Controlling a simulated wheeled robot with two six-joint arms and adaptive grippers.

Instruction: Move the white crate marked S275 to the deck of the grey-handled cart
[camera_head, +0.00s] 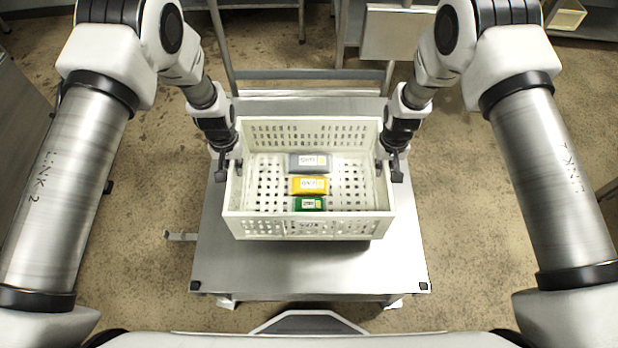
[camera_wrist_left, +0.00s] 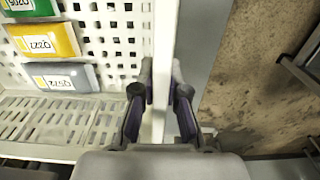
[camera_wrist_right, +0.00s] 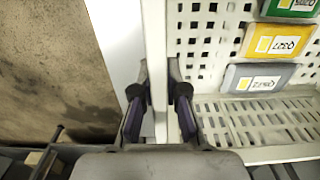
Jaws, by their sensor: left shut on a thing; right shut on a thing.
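The white crate (camera_head: 345,227) is in the middle of the head view, level, with a small marking on its near wall that is too small to read surely. Grey, yellow and green packs lie inside it. My left gripper (camera_head: 228,168) is shut on the crate's left wall, and the left wrist view shows its fingers (camera_wrist_left: 160,88) on both sides of that wall. My right gripper (camera_head: 389,166) is shut on the right wall, also seen in the right wrist view (camera_wrist_right: 160,88). The crate is over a steel cart deck (camera_head: 310,272); whether it touches is unclear.
The deck has bare room on the near side of the crate. Upright tubes and a cross bar (camera_head: 310,74) stand at the cart's far end. Steel furniture (camera_head: 398,32) is at the back, and a grey cabinet edge is at the left. Speckled floor (camera_head: 150,205) lies open on both sides.

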